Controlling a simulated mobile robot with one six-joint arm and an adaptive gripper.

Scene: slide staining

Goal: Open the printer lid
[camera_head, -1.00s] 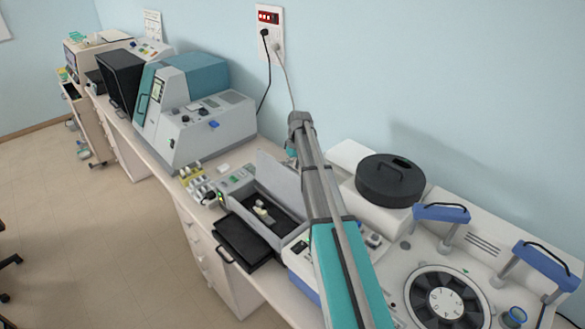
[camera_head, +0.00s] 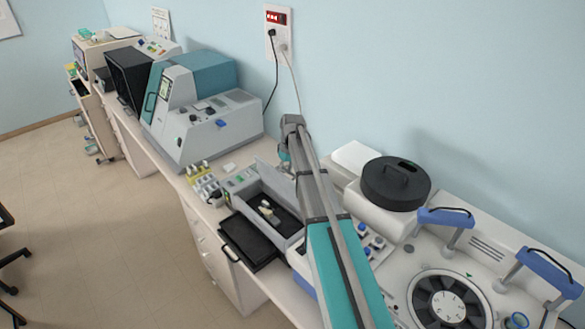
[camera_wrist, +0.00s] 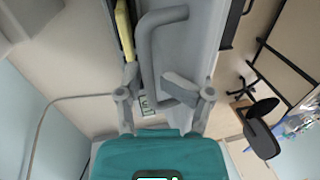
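The printer (camera_head: 228,199) is the grey bench device in the middle of the head view. Its grey lid (camera_head: 268,178) is raised and leans back, so the dark inside shows with small pale items in it. In the wrist view, a grey bar handle (camera_wrist: 146,45) stands out from the lid surface (camera_wrist: 190,45). My gripper (camera_wrist: 152,80) has its fingers on both sides of one leg of this handle and appears closed on it.
A black tray (camera_head: 246,245) sticks out at the printer's front. Bottles in a rack (camera_head: 203,182) stand to the left, before a large grey-teal machine (camera_head: 212,118). A round black-lidded device (camera_head: 395,183) and a centrifuge-like rotor (camera_head: 446,302) lie to the right.

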